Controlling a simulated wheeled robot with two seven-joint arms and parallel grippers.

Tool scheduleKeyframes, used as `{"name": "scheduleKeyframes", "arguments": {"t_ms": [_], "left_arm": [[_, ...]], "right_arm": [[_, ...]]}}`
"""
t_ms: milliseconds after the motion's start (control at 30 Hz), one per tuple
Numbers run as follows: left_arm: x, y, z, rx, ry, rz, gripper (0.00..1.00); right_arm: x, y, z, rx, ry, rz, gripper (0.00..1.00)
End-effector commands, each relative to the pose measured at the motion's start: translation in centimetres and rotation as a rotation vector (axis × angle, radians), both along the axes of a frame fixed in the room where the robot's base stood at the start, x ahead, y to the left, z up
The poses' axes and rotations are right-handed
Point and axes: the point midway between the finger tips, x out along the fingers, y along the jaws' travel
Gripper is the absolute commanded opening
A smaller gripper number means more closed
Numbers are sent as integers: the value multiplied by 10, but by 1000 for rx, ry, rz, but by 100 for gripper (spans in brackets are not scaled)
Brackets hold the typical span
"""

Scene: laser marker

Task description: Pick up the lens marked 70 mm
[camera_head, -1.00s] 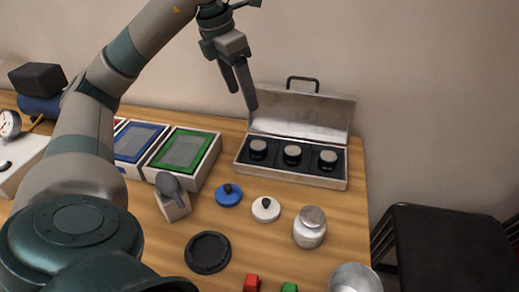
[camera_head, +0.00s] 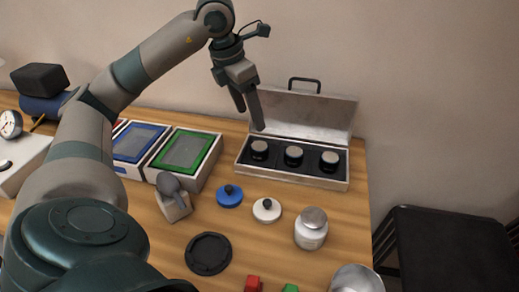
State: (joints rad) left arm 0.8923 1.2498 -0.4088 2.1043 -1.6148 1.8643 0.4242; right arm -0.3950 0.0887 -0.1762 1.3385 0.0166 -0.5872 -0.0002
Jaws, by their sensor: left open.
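An open metal case (camera_head: 291,178) with a raised lid stands at the back right of the table. Three dark round lenses with pale tops sit in a row in its dark insert: a left lens (camera_head: 260,149), a middle lens (camera_head: 293,156) and a right lens (camera_head: 329,161). Their markings are too small to read, so I cannot tell which is 70 mm. My left gripper (camera_head: 250,118) is open and empty, pointing down above the case's left end, over and just behind the left lens. My right gripper is not in view.
In front of the case lie a blue knobbed lid (camera_head: 229,197), a white knobbed lid (camera_head: 267,210) and a silver-lidded jar (camera_head: 311,232). A green-framed box (camera_head: 183,157) stands left of the case. A black disc (camera_head: 208,254) lies nearer. A black chair (camera_head: 450,250) is at right.

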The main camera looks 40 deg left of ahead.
Motion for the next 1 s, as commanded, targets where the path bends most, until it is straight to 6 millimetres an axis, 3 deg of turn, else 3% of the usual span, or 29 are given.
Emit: {"name": "scheduleKeyframes", "arguments": {"t_ms": [200,400,1000], "left_arm": [[9,-3,-37,-1,4,-1,64],[15,-4,-58,0,1,0,64],[18,-4,-70,0,2,0,64]], "right_arm": [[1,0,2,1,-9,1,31],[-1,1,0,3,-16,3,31],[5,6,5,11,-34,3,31]]}}
